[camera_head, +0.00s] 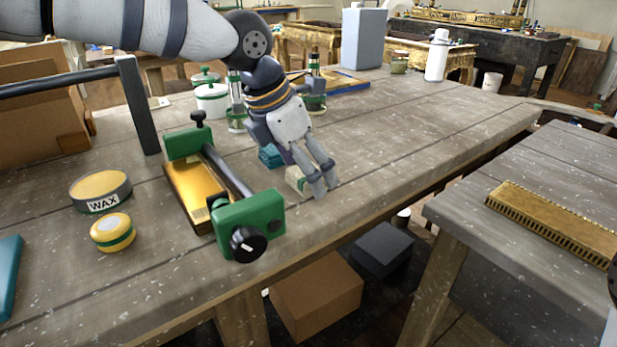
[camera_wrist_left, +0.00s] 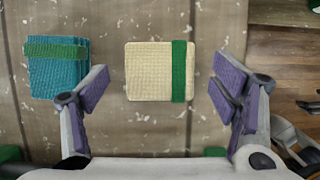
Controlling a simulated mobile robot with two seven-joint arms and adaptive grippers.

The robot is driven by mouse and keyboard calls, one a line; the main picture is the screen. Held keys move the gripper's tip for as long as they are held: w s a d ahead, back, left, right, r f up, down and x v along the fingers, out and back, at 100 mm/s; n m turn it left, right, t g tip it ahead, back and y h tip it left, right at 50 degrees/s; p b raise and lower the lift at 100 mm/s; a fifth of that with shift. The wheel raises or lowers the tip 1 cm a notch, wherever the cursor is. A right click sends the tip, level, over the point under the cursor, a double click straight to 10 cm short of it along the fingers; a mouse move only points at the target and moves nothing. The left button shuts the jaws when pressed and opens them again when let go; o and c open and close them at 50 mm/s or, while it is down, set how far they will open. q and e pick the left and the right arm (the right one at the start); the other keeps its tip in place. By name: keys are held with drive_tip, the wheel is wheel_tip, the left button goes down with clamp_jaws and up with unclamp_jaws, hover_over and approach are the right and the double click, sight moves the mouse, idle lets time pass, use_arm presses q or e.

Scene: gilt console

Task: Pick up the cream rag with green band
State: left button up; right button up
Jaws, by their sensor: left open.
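The cream rag with green band (camera_wrist_left: 150,72) lies flat on the wooden workbench in the left wrist view, its green band toward the right side. In the head view the cream rag (camera_head: 294,178) is partly hidden behind my left gripper (camera_head: 325,188). My left gripper is open, and in the left wrist view its fingers (camera_wrist_left: 162,98) stand on either side of the rag, apart from it. How high the fingers are above the bench is hard to tell. My right gripper is not in view.
A teal rag stack with a green band (camera_wrist_left: 58,66) lies just left of the cream rag, close to one finger. The bench's front edge is close.

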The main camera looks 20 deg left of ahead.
use_arm(q)
drive_tip(key=shift+w+f, duration=0.15)
drive_tip(key=shift+f, duration=0.1)
drive_tip(key=c, duration=1.1)
wheel_tip(320, 180, up, 3)
drive_tip(key=s+d+r+p, duration=0.1)
drive_tip(key=s+d+r, duration=0.1)
drive_tip(key=s+r, duration=0.8)
drive_tip(key=s, duration=0.4)
drive_tip(key=shift+d, duration=0.25)
drive_tip(key=shift+o, duration=0.9)
drive_tip(key=shift+c, duration=0.9)
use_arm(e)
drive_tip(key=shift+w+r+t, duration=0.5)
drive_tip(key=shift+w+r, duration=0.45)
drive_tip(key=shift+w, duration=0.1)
